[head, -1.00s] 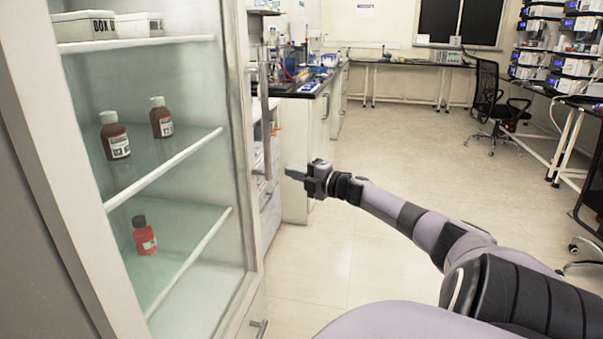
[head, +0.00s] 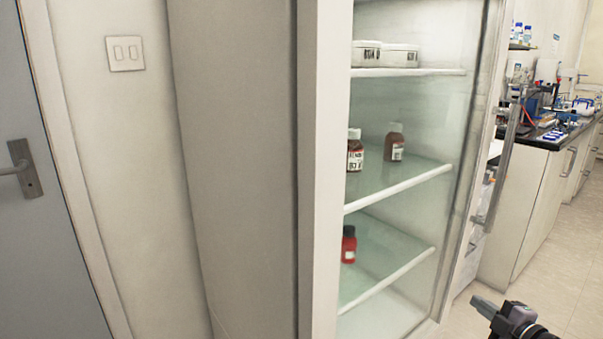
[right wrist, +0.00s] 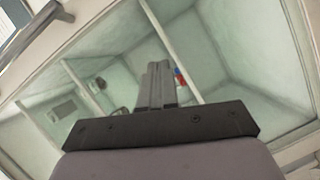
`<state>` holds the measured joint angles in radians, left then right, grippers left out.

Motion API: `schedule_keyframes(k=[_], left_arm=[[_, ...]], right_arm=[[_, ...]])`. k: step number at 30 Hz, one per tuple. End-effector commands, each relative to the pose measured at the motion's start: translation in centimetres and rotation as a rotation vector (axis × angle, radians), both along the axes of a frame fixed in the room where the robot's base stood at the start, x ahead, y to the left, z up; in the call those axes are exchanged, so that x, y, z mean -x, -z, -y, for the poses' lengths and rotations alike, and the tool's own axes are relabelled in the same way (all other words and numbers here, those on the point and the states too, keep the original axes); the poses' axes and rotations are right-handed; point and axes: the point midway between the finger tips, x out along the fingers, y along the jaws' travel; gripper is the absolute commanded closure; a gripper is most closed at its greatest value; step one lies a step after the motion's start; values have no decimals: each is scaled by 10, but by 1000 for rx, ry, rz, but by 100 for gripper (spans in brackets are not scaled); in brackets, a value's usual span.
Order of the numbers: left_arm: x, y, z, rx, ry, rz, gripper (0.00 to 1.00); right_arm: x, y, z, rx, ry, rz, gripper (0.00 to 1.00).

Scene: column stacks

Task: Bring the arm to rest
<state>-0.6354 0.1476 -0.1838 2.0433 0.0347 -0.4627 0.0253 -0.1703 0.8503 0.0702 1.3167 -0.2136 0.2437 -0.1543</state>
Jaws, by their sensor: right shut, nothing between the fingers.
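My right gripper (head: 487,306) is at the lower right of the head view, in front of the cabinet's lower right edge. Its fingers are together and hold nothing. In the right wrist view its closed fingers (right wrist: 158,85) point toward the glass-fronted cabinet, with the shelves seen at a tilt beyond them. Most of the right arm is outside the head view. My left gripper does not show.
A glass-fronted cabinet (head: 322,180) holds boxes (head: 384,55), brown bottles (head: 355,152) and a red bottle (head: 348,245). Its vertical handle (head: 503,155) sticks out. A grey door (head: 45,230) stands at left. Open floor (head: 575,250) lies at right.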

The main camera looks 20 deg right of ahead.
Motion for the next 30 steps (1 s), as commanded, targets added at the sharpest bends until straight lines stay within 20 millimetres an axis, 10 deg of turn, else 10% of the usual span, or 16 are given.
schedule_keyframes(k=[9, 18, 20, 30], left_arm=[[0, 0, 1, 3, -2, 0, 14], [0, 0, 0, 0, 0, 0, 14], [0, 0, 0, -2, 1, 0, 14], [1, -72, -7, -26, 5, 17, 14]], right_arm=[[84, 120, -202, -563, 99, -259, 100], [164, 121, -352, -1041, 240, -492, 100], [176, 113, -374, -1123, 266, -532, 100], [180, 46, -366, -1098, 274, -522, 100]])
